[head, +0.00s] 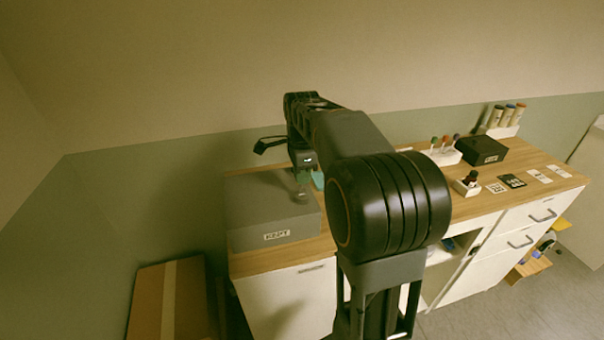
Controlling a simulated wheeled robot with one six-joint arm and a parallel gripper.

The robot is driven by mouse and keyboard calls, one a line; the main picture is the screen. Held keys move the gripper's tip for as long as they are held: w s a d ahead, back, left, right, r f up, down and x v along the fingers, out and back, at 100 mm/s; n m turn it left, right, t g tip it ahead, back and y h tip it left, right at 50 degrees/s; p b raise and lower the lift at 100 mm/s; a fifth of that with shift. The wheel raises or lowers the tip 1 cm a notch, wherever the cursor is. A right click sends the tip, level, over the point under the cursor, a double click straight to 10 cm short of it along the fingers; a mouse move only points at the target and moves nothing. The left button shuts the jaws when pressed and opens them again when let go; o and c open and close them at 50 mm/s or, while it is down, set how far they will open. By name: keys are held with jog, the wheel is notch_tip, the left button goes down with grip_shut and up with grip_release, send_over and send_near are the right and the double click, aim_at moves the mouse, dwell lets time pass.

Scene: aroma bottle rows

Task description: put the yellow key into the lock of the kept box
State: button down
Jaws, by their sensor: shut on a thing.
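The kept box (250,217) is a grey closed box with a white KEPT label (277,235) on its front. It stands on the wooden top of the left cabinet. My gripper (301,190) points down at the right part of the box's top. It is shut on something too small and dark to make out. I cannot tell whether it touches the box. I cannot make out the yellow key or the lock.
A teal thing (318,180) shows partly behind my gripper. On the right counter (545,183) stand a black box (482,150), a rack of bottles (502,118), a holder with coloured knobs (445,153), a small tray (466,188) and flat cards. A cardboard box (168,295) stands left of the cabinet.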

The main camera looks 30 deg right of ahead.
jog(key=shift+f+b, duration=0.8)
jog(key=shift+f, duration=0.65)
jog(key=c, duration=1.1)
grip_release()
jog(key=shift+r, duration=0.1)
notch_tip(320, 180, up, 14)
jog(key=shift+f+p, duration=0.2)
jog(key=shift+p, duration=0.2)
